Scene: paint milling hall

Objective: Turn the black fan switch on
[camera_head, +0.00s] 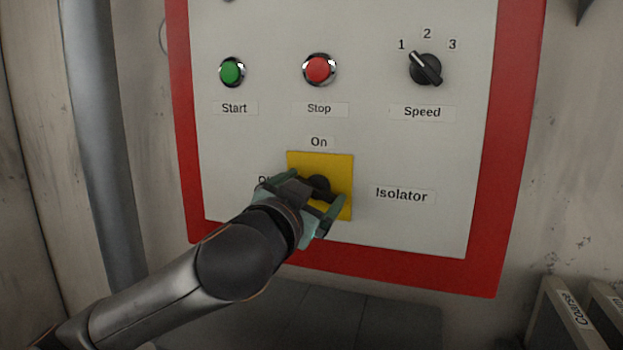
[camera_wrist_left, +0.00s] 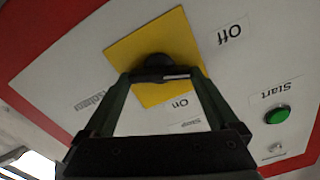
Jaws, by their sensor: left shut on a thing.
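The black switch (camera_head: 319,184) is a rotary knob with a bar handle on a square yellow plate (camera_head: 340,165), low on the grey control panel. "On" is printed above the plate. The "Off" label at its left is partly hidden behind my left gripper (camera_head: 315,191). In the left wrist view the black switch (camera_wrist_left: 156,61) shows with its bar lying between the two fingers of my left gripper (camera_wrist_left: 161,78), which is shut on it. A pale mark shows on one end of the bar. In that view it points between the "Off" and "On" labels. My right gripper is not in view.
Above the plate are a green Start button (camera_head: 231,72), a red Stop button (camera_head: 319,69) and a black Speed selector (camera_head: 425,69). A red border (camera_head: 482,200) frames the panel. A grey pipe (camera_head: 100,140) runs down at left, and dark labelled items (camera_head: 562,318) stand at lower right.

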